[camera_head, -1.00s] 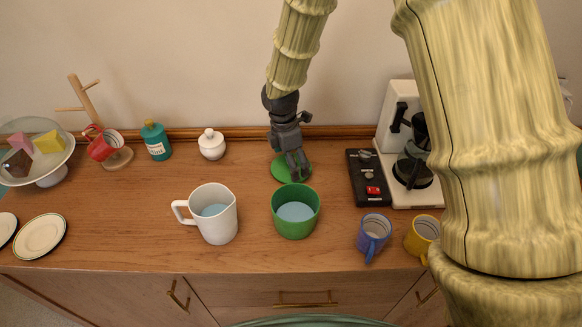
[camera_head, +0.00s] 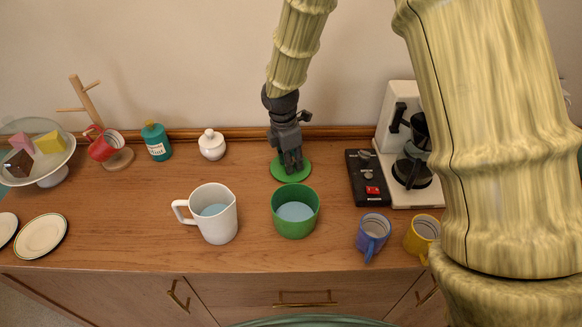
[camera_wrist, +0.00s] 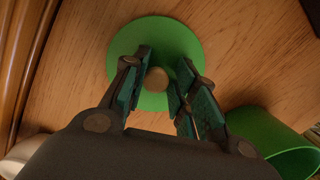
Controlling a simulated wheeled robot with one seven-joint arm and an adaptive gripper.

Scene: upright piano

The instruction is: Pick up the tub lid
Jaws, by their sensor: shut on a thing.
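The tub lid (camera_head: 281,175) is a flat green disc on the wooden top, just behind the green tub (camera_head: 296,224). In the wrist view the lid (camera_wrist: 186,38) shows a round brown knob (camera_wrist: 157,79) at its middle. My gripper (camera_head: 291,169) points down over the lid, and in the wrist view its fingers (camera_wrist: 160,84) stand on either side of the knob, shut on it. The lid looks still at the level of the wooden top; I cannot tell any gap beneath it. The green tub is open and holds something pale blue.
A white jug (camera_head: 216,222) stands left of the tub. A black panel (camera_head: 367,180) and a white coffee maker (camera_head: 399,142) are to the right. Blue (camera_head: 373,235) and yellow (camera_head: 421,236) mugs stand near the front edge. A white lidded pot (camera_head: 212,145) is behind left.

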